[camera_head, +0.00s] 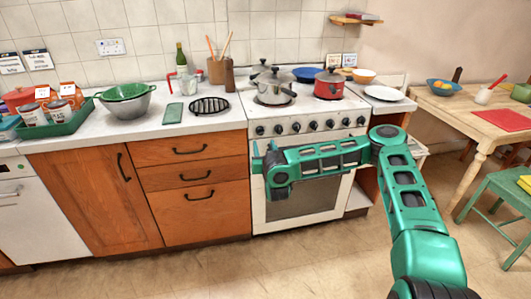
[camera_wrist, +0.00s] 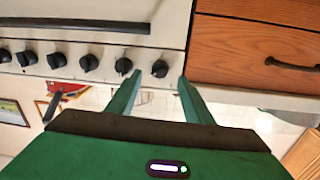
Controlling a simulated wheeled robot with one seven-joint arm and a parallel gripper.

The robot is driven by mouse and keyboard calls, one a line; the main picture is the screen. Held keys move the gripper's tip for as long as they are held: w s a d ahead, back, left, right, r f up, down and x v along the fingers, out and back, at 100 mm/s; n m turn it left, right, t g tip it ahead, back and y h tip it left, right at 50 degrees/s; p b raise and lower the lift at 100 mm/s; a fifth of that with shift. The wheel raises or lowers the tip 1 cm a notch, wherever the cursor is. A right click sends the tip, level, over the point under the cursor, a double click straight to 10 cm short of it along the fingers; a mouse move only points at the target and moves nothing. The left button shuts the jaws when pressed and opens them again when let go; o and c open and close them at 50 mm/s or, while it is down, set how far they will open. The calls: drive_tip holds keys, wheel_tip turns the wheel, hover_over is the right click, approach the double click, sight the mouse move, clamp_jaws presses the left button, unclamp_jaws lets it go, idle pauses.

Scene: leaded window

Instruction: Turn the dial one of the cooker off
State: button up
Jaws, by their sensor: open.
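The white cooker (camera_head: 345,123) stands in the middle of the head view with a row of several black dials along its front. Its leftmost dial (camera_head: 260,130) is just above my gripper (camera_head: 263,152). The wrist view looks upside down compared with the head view. There, my gripper (camera_wrist: 160,78) is open, its two green fingers pointing at the end dial (camera_wrist: 160,68), which shows between the fingertips. I cannot tell whether they touch it. The neighbouring dial (camera_wrist: 124,66) is close beside one fingertip. The dial markings are too small to read.
A steel pot (camera_head: 274,90) and a red pot (camera_head: 329,85) stand on the hob. Wooden drawers (camera_head: 192,175) adjoin the cooker's left side. The oven handle (camera_wrist: 75,25) runs near the dials. A table (camera_head: 470,110) and green stool (camera_head: 500,195) stand at right.

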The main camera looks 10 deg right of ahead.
drive_tip(key=shift+s+r, duration=0.15)
drive_tip(key=shift+s, duration=1.5)
